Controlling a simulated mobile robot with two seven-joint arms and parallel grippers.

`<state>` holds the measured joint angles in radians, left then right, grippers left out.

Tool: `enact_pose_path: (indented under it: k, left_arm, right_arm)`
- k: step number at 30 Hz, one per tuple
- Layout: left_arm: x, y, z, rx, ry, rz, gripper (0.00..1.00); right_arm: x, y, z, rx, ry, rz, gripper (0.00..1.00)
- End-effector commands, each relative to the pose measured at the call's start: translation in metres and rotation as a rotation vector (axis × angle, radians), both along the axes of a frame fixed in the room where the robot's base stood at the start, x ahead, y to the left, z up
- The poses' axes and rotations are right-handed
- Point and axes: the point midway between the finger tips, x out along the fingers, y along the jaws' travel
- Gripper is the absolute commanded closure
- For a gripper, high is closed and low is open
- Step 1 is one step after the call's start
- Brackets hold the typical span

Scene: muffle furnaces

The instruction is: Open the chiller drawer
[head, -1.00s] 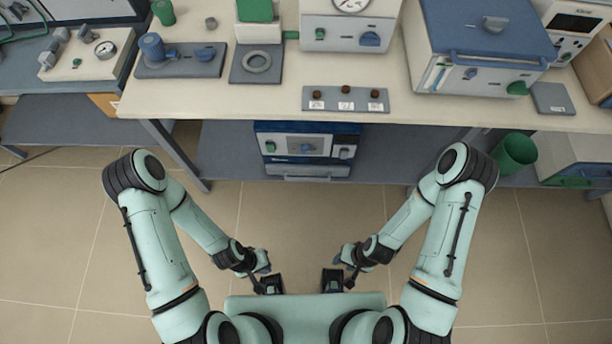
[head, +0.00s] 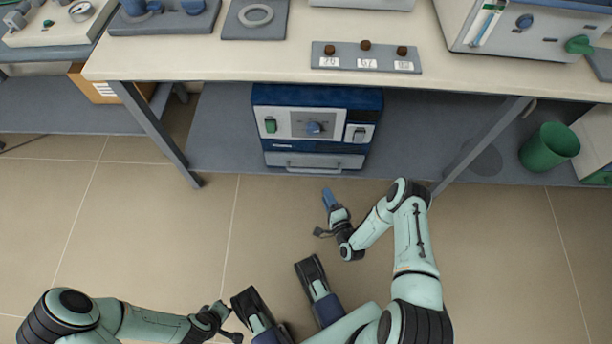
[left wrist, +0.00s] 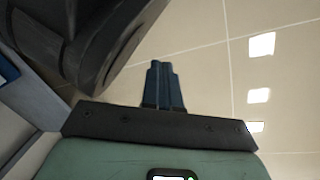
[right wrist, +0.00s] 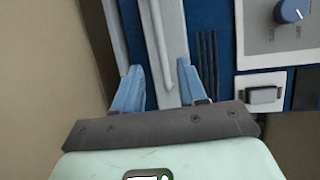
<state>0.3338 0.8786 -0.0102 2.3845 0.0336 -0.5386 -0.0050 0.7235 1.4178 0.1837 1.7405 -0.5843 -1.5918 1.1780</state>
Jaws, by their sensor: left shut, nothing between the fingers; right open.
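The chiller (head: 317,128) is a blue and white unit on the shelf under the bench. Its closed drawer (head: 346,161) is the pale front at the bottom, with a horizontal bar handle (head: 300,168). My right gripper (head: 328,193) is open and empty, on the floor side of the drawer's right half. My left gripper (left wrist: 165,65) is shut and empty, low at the left of my base, far from the chiller.
The bench top (head: 220,66) overhangs the chiller. Slanted table legs (head: 158,130) stand left and right of it. A green bin (head: 549,147) stands at the right. The tiled floor (head: 150,230) in front is clear.

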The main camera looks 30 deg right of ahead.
Motion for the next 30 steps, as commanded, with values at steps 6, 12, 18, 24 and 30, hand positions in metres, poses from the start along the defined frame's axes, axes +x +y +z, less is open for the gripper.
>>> enact_pose_path:
  k: [6, 12, 18, 24, 30]
  left_arm:
    - [-0.026, 0.004, -0.022, -0.005, 0.088, 0.007, 1.00]
    - [-0.055, 0.007, -0.041, -0.012, 0.185, 0.016, 1.00]
    - [-0.077, 0.009, -0.050, -0.017, 0.255, 0.023, 1.00]
    - [-0.085, 0.010, -0.052, -0.019, 0.282, 0.025, 1.00]
    - [-0.085, 0.010, -0.052, -0.019, 0.283, 0.025, 1.00]
  right_arm:
    - [0.042, -0.005, -0.008, -0.004, -0.004, 0.003, 0.58]
    - [0.083, -0.012, -0.015, -0.005, -0.001, 0.003, 0.58]
    - [0.110, -0.016, -0.020, -0.004, 0.000, 0.003, 0.58]
    - [0.121, -0.018, -0.021, -0.002, 0.002, 0.002, 0.58]
    - [0.121, -0.018, -0.021, -0.002, 0.003, 0.002, 0.58]
